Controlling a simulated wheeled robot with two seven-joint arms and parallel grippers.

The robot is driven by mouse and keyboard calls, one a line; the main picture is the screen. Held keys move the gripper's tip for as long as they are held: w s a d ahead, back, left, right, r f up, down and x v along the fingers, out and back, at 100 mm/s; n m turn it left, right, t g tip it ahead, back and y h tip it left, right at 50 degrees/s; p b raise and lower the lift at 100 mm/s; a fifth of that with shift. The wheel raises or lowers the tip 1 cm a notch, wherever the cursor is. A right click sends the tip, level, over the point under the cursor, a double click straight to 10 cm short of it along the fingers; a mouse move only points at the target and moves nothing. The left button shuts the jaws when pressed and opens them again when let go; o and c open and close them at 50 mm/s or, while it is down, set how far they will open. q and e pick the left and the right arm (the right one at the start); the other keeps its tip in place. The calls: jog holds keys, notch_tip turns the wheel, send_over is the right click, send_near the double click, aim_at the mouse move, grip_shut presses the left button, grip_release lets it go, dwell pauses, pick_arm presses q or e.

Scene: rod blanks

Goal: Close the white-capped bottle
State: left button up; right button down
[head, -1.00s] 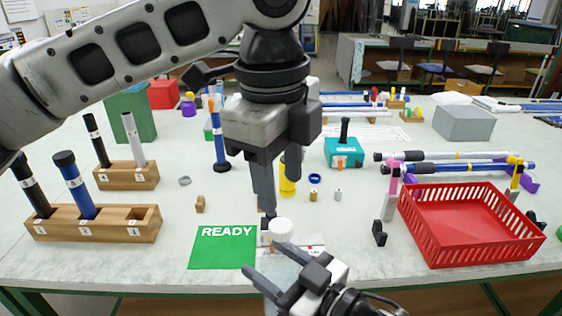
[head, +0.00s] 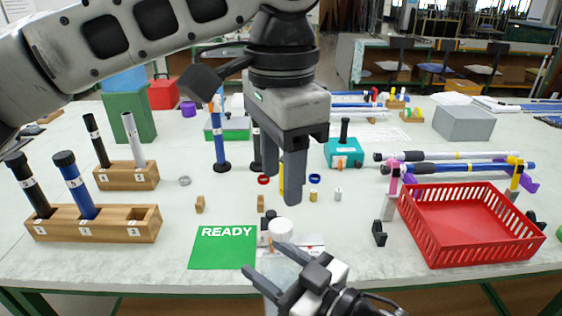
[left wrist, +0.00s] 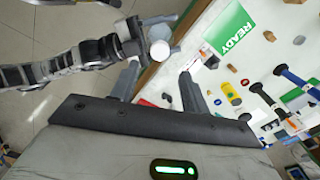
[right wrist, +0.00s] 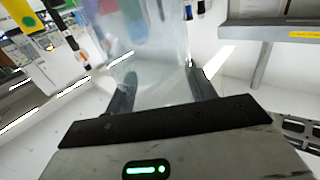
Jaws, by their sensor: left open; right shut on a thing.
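The clear bottle (right wrist: 150,55) is between the fingers of my right gripper (head: 264,262), which is shut on it near the table's front edge. Its white cap (head: 281,230) sits at the top; I cannot tell how tightly it is seated. The cap also shows in the left wrist view (left wrist: 160,50), just beyond and between my left fingers. My left gripper (head: 282,188) is open and empty, pointing down above the cap, with a gap between fingertips and cap. Much of the bottle is hidden by my right gripper in the head view.
A green READY mat (head: 222,247) lies left of the bottle. A red basket (head: 470,258) stands to the right. Wooden blocks with upright rods (head: 90,229) are at the left. Small parts and a teal box (head: 343,153) lie behind.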

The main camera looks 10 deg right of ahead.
aim_at(281, 225)
pick_arm(q)
notch_tip(281, 225, down, 8)
jog(key=shift+r, duration=0.15)
dwell(0.4)
grip_shut()
jog(key=shift+o, duration=0.6)
grip_release()
jog(key=shift+r, duration=0.1)
notch_tip(281, 225, up, 12)
